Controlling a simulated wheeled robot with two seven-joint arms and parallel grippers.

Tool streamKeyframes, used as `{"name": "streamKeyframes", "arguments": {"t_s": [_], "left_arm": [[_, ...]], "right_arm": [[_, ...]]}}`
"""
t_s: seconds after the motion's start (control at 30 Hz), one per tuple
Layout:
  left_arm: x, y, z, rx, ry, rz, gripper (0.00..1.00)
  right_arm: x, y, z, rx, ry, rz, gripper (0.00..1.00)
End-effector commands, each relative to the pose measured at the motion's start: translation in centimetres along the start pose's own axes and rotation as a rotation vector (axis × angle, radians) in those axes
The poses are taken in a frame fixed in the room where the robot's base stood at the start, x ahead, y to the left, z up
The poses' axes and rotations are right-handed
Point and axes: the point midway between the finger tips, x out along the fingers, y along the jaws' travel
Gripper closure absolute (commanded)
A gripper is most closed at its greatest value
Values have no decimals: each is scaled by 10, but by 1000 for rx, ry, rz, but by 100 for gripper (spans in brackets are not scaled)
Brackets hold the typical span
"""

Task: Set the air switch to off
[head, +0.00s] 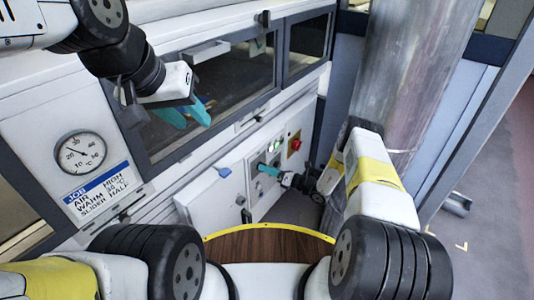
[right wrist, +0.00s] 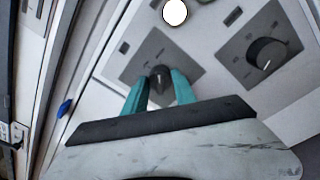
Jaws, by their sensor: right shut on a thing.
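A small black rotary knob (right wrist: 160,76) stands on a grey plate on the white control panel. Its pale mark points roughly up in the right wrist view. My right gripper (right wrist: 160,88) is shut on this knob, one teal finger on each side. In the head view my right gripper (head: 268,170) reaches the panel (head: 234,190) and hides most of the knob. A second, larger black knob (right wrist: 267,53) sits on another grey plate to the right. Labels at the knobs are too small to read. My left gripper (head: 189,113) is open and empty before the oven window.
A red button (head: 295,144) and a green lamp (head: 277,145) are on the panel. A blue handle (head: 224,172) is to the left. A large pipe (head: 405,80) stands right.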

Motion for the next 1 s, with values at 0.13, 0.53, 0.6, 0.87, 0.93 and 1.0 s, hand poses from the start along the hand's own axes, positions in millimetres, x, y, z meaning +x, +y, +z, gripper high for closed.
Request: {"name": "streamKeyframes", "arguments": {"t_s": [0.13, 0.53, 0.6, 0.87, 0.93, 1.0], "left_arm": [[0, 0, 0, 0, 0, 0, 64], [0, 0, 0, 0, 0, 0, 64], [0, 0, 0, 0, 0, 0, 64], [0, 0, 0, 0, 0, 0, 64], [0, 0, 0, 0, 0, 0, 64], [0, 0, 0, 0, 0, 0, 64]], "right_arm": [[-1, 0, 1, -35, 1, -3, 100], [-1, 0, 2, -318, 15, -17, 100], [-1, 1, 2, -385, 19, -21, 100], [-1, 2, 2, -632, 34, -31, 100], [-1, 2, 2, -697, 38, -35, 100], [-1, 2, 2, -764, 42, -39, 100]]}}
